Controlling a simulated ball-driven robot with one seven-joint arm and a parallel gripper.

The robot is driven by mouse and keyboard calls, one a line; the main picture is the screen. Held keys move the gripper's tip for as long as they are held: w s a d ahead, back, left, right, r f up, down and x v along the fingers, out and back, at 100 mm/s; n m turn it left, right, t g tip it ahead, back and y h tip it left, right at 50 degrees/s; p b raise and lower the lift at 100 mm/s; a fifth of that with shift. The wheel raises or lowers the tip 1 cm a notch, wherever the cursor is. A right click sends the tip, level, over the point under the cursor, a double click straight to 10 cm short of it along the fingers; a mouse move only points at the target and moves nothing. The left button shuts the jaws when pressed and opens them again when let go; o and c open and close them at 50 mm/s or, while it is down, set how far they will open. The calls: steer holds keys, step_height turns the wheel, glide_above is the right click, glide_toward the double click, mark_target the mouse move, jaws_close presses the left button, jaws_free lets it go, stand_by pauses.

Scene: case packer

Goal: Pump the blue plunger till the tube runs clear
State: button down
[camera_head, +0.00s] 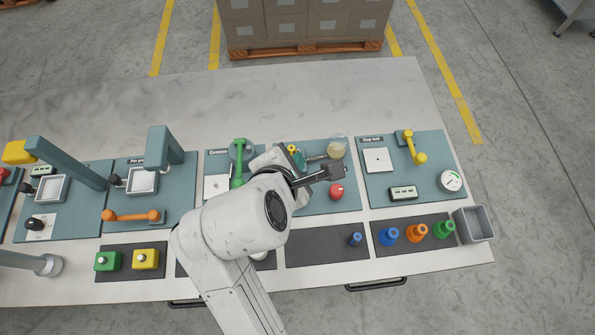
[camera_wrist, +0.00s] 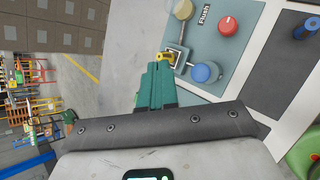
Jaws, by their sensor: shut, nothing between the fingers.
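The blue plunger shows as a round blue knob (camera_wrist: 204,72) on the panel labelled Flush in the wrist view. In the head view my arm hides it. My gripper (camera_wrist: 159,68) has teal fingers, shut with nothing between them; they also show in the head view (camera_head: 297,159). The fingertips are beside the blue knob, to its left in the wrist view, apart from it in the picture. A small yellow part (camera_wrist: 165,57) shows at the fingertips; I cannot tell what it is. A clear rounded vessel (camera_head: 337,147) holds yellowish liquid. The tube is mostly hidden; its colour cannot be told.
A red knob (camera_head: 336,191) stands on the same panel. The panel at right has a yellow handle (camera_head: 419,156) and a gauge (camera_head: 451,180). Blue, orange and green knobbed pieces (camera_head: 416,234) stand in front, beside a grey bin (camera_head: 473,224). The bench behind the panels is clear.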

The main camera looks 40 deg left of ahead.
steer(key=shift+f, duration=0.1)
step_height(320, 180, down, 7)
steer(key=b, duration=0.5)
steer(key=shift+f+b, duration=0.35)
steer(key=shift+f, duration=0.5)
steer(key=shift+d+f, duration=0.1)
steer(key=shift+f, duration=0.05)
stand_by(1.5)
steer(key=shift+f, duration=0.25)
steer(key=shift+f, duration=1.35)
stand_by(1.2)
steer(key=shift+r+p, duration=0.2)
steer(key=shift+p, duration=0.1)
steer(key=shift+r+p, duration=1.55)
steer(key=shift+p, duration=0.5)
